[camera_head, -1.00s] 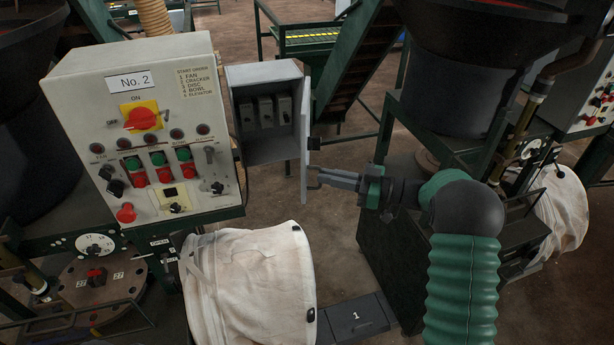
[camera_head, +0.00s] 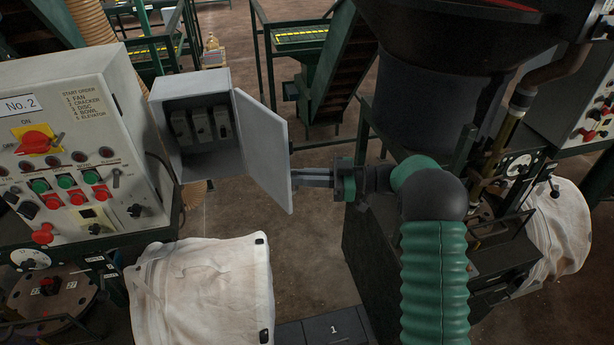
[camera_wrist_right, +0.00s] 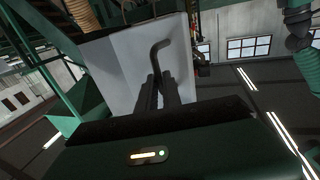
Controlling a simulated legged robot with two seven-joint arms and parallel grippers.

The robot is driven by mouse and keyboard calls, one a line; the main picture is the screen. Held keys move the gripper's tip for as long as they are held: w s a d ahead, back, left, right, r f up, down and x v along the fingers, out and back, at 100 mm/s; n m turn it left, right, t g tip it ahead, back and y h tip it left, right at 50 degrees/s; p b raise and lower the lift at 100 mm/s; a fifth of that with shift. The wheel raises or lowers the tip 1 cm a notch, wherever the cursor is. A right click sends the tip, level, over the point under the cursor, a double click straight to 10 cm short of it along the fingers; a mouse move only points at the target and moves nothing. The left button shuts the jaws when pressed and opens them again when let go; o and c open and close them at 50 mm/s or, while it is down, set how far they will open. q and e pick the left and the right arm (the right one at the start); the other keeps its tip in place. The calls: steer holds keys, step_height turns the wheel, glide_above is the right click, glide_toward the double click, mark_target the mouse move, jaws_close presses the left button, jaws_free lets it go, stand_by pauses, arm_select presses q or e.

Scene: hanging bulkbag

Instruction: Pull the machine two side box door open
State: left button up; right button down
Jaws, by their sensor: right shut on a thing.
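The machine two side box (camera_head: 172,97) is a grey metal box in the head view, right of the No. 2 panel. Its door (camera_head: 262,145) stands open to the right, with the pale inner face turned toward me. Several grey switches (camera_head: 200,125) show inside. My right gripper (camera_head: 298,178) reaches in from the right to the door's outer side; its fingertips are partly hidden by the door. In the right wrist view the gripper (camera_wrist_right: 160,82) is shut on a dark bent handle (camera_wrist_right: 159,55) against the door (camera_wrist_right: 122,68). My left gripper is not in view.
The No. 2 control panel (camera_head: 75,145) stands left of the box. A white bulk bag (camera_head: 205,290) sits below, beside a dark step marked 1 (camera_head: 330,328). A dark machine (camera_head: 415,110) stands close behind my right arm. Open floor (camera_head: 325,225) lies below the door.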

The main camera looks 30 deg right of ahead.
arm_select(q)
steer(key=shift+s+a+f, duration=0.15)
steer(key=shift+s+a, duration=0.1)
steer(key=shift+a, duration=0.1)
